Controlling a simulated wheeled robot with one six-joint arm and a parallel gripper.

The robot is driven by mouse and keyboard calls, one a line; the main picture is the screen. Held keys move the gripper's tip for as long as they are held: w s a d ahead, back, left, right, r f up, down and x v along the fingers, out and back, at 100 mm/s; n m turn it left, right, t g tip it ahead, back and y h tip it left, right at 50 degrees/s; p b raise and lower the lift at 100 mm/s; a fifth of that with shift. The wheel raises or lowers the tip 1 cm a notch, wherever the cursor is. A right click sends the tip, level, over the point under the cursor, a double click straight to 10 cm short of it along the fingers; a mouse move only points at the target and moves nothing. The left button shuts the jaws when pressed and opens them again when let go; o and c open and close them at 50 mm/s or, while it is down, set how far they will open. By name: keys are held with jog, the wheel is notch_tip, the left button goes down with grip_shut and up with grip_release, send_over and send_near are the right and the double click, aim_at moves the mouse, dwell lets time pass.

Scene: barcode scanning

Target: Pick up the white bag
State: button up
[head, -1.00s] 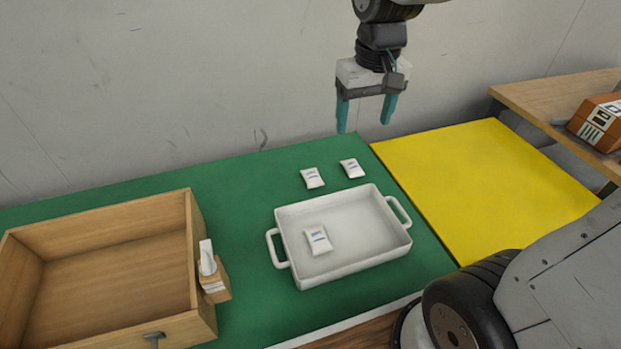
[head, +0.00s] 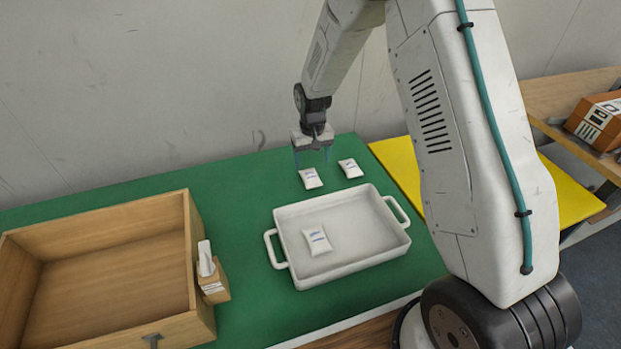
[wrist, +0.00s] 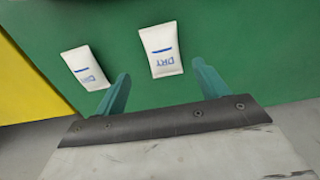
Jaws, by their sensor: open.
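Three small white bags with blue print are in the head view. One bag (head: 310,178) lies on the green mat behind the tray, and a second bag (head: 350,168) lies to its right. A third bag (head: 318,241) lies inside the white tray (head: 377,257). My gripper (head: 312,160) is open and empty, pointing down over the left mat bag. In the wrist view, that bag (wrist: 161,50), marked "DRY", shows in the gap between my open fingers (wrist: 161,68), somewhat beyond them. The other mat bag (wrist: 86,68) is outside the left finger. I see no contact.
A wooden box (head: 95,224) stands at the left, with a small holder carrying a white device (head: 207,262) on its right side. A yellow mat (head: 398,160) is at the right, partly hidden by my arm. An orange box (head: 600,122) sits on the shelf.

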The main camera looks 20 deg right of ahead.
aim_at(311, 176)
jog(key=f, duration=0.6)
jog(key=shift+s+a+f, duration=0.1)
jog(key=shift+s+a, duration=0.15)
jog(key=c, duration=1.1)
